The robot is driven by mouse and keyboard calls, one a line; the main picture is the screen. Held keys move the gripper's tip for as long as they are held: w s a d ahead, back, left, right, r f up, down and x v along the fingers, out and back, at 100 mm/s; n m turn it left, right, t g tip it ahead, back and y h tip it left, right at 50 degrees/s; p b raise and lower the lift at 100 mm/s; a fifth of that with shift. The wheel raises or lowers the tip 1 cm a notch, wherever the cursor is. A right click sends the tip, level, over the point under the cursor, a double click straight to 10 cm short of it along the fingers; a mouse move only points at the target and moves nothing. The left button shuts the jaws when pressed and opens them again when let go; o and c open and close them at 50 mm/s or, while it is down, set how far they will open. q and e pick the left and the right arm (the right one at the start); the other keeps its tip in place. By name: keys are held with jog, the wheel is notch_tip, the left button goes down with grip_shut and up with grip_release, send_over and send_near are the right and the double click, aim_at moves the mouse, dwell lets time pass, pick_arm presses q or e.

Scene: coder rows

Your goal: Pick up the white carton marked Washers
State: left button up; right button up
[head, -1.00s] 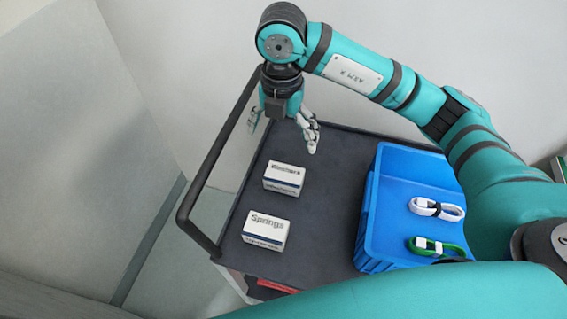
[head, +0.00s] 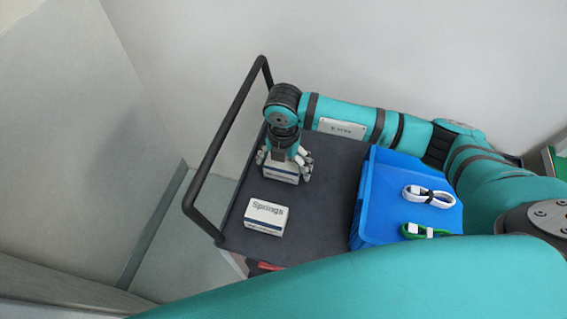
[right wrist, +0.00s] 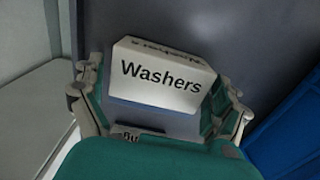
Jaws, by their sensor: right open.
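The white carton marked Washers (head: 281,175) stands on the dark cart top, partly hidden under my right gripper (head: 285,160). In the right wrist view the carton (right wrist: 165,78) shows its black Washers label and lies between the spread fingers of the right gripper (right wrist: 158,98). One finger is on each side of it, and the gripper is open. I cannot tell whether a finger touches the carton. My left gripper is not in view.
A second white carton marked Springs (head: 266,217) stands nearer on the cart top (head: 325,210). A blue bin (head: 375,215) at the right holds a white cable bundle (head: 428,196) and a green one (head: 424,231). A black handle rail (head: 222,130) borders the left side.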

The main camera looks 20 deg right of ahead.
jog(key=shift+f, duration=0.55)
jog(key=c, duration=1)
jog(key=shift+r, duration=0.1)
jog(key=shift+c, duration=0.2)
